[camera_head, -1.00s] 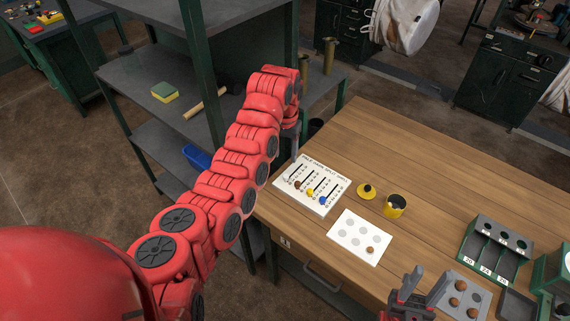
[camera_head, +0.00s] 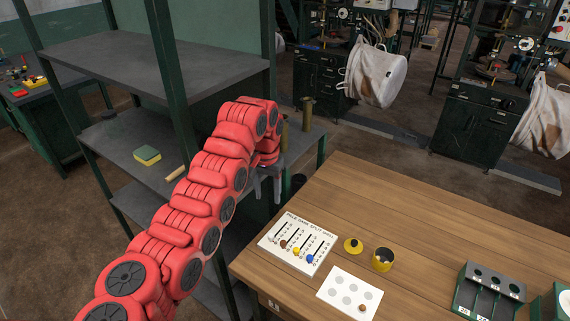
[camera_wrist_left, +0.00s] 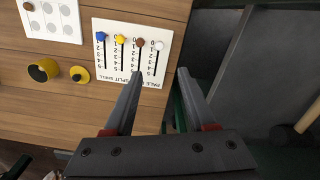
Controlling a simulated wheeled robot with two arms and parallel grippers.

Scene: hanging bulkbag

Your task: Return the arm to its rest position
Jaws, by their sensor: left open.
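My left arm (camera_head: 205,200) is red and reaches up from the lower left in the head view. Its gripper (camera_head: 266,190) points down beside the table's left end, in front of the dark shelf. In the left wrist view the gripper (camera_wrist_left: 158,88) has its two grey fingers apart with nothing between them. One finger overlaps the edge of the white slider board (camera_wrist_left: 115,75) from this angle. My right gripper does not show now.
The wooden table (camera_head: 420,215) holds the slider board (camera_head: 298,243), a white card with round spots (camera_head: 349,291), a yellow cup (camera_head: 382,260), its lid (camera_head: 353,245) and a green rack (camera_head: 490,291). A shelf (camera_head: 120,135) with a sponge (camera_head: 147,155) stands left. White bags hang behind.

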